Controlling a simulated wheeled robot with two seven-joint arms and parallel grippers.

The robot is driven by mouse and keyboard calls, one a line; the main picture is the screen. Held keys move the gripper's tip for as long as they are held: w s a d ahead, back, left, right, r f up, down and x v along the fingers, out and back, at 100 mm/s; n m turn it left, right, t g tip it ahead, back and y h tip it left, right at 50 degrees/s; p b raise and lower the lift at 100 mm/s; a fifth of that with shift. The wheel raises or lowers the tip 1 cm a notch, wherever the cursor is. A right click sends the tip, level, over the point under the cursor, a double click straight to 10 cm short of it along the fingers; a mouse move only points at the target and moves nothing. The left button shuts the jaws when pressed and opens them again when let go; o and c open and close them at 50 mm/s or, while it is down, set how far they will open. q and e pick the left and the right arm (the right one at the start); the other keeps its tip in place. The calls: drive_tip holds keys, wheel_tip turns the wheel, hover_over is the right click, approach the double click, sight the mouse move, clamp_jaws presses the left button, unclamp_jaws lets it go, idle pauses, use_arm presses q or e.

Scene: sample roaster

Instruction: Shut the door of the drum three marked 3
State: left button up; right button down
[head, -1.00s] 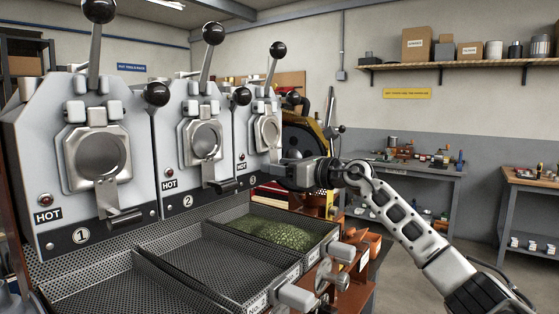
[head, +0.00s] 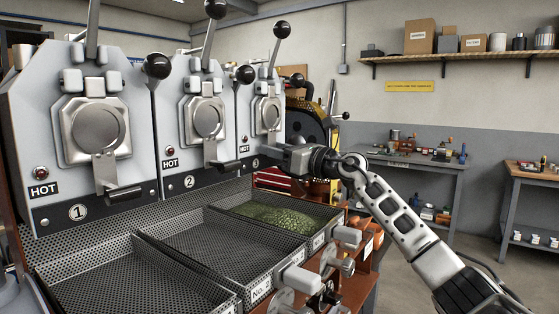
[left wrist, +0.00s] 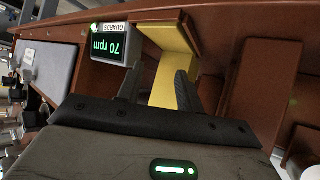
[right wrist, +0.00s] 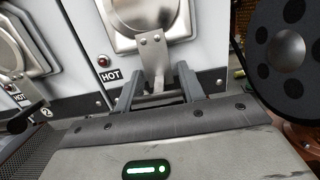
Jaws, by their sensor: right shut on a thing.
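Drum three stands at the right end of the row, and its round steel door (head: 267,114) appears to lie against the front plate. In the right wrist view the door (right wrist: 145,12) shows at the top, with its riveted handle strap (right wrist: 151,55) hanging down. My right gripper (right wrist: 158,88) is shut on the door's handle at the strap's lower end. In the head view the right gripper (head: 268,154) reaches in from the right below the door and hides the handle. My left gripper (left wrist: 158,85) is open and empty over brown woodwork, outside the head view.
Drums one (head: 97,130) and two (head: 204,118) stand to the left. Perforated trays lie below; the right one holds green beans (head: 275,215). A black disc (right wrist: 288,50) stands close to the right gripper's right. A 70 rpm display (left wrist: 109,45) and yellow part (left wrist: 160,60) lie near the left gripper.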

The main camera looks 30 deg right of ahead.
use_arm(q)
drive_tip(key=shift+w+d, duration=0.1)
drive_tip(key=shift+w, duration=0.1)
use_arm(e)
drive_tip(key=shift+w+f, duration=0.1)
use_arm(q)
drive_tip(key=shift+r, duration=0.25)
drive_tip(key=shift+s, duration=0.2)
drive_tip(key=shift+f, duration=0.1)
use_arm(e)
drive_tip(key=c, duration=0.9)
unclamp_jaws()
drive_tip(key=shift+c, duration=0.2)
use_arm(q)
drive_tip(key=shift+f, duration=0.1)
drive_tip(key=shift+s, duration=0.1)
